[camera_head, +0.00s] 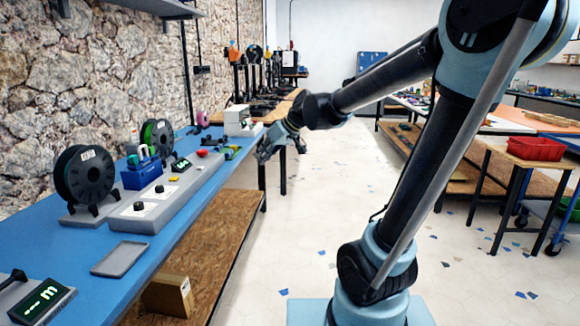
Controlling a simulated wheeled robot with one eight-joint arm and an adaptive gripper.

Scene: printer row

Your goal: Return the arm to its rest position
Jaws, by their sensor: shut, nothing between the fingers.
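My gripper (281,147) is at the end of my blue and black arm, left of the picture's middle. It hangs over the right edge of the blue bench (48,238), near the bench's far part. The gripper is small in this view; it is shut and I see nothing held in it. My arm rises from its base at the lower right, bends at the top right, and reaches back left and down.
The bench bears a black filament spool (84,174), a long grey unit (165,195), a grey tray (120,259) and a white box (237,120). A stone wall (60,60) stands behind. A red bin (536,149) sits on a stand at right. Open floor lies between.

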